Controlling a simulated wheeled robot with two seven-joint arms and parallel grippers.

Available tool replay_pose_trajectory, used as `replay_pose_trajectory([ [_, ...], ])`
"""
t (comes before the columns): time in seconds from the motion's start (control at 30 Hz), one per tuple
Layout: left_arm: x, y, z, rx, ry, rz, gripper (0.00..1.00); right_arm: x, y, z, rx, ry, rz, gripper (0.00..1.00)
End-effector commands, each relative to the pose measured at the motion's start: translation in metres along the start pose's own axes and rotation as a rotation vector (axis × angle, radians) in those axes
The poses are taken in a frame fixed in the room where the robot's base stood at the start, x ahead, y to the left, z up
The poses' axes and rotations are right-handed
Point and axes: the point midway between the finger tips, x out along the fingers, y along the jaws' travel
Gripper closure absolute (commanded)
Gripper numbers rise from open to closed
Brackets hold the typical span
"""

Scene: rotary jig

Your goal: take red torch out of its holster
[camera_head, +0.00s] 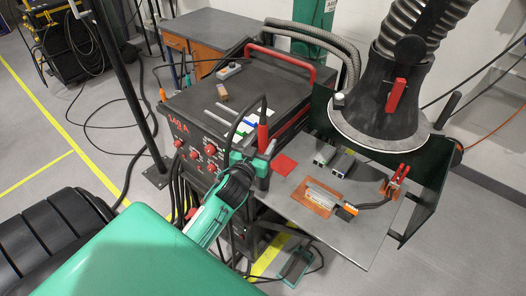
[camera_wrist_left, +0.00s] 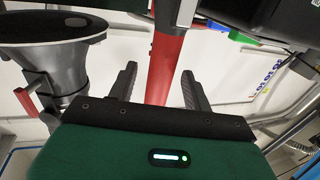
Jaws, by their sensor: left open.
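The red torch (camera_head: 263,136) stands roughly upright at the front right corner of the black welding machine, with a black cable at its top. In the left wrist view, the red torch handle (camera_wrist_left: 164,62) passes between the two dark fingers of my left gripper (camera_wrist_left: 158,74). The fingers are open, with a visible gap on both sides of the handle. The holster is mostly hidden behind my gripper. My right gripper is not in view.
A grey metal table (camera_head: 340,238) stands to the right, with metal blocks, an orange plate and a red clamp (camera_head: 398,176) on it. A large extraction hood (camera_head: 385,110) hangs above its back. The welding machine (camera_head: 205,118) has small items on top.

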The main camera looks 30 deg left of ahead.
Motion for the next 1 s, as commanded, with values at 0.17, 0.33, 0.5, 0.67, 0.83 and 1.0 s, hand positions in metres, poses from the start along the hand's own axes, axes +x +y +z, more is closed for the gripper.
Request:
replay_pose_trajectory([
  [0.17, 0.0142, 0.0, -0.0003, 0.0, 0.0, 0.0, 0.5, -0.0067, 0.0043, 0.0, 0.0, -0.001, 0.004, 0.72],
  [0.33, 0.0149, 0.0, 0.001, 0.0, 0.0, 0.0, 0.5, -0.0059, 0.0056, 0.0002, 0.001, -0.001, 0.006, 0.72],
  [0.5, 0.0147, -0.0001, 0.0009, 0.0, 0.0, 0.0, 0.69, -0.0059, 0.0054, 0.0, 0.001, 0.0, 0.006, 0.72],
  [0.67, 0.0146, -0.0001, 0.001, 0.0, 0.0, 0.0, 0.97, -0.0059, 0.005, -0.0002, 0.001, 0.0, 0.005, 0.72],
  [0.83, 0.0148, 0.0, -0.0003, 0.0, 0.002, 0.0, 0.97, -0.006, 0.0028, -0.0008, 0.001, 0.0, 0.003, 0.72],
  [1.0, 0.015, -0.0002, -0.0036, 0.0, 0.004, 0.0, 0.96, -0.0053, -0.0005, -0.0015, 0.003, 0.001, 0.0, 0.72],
])
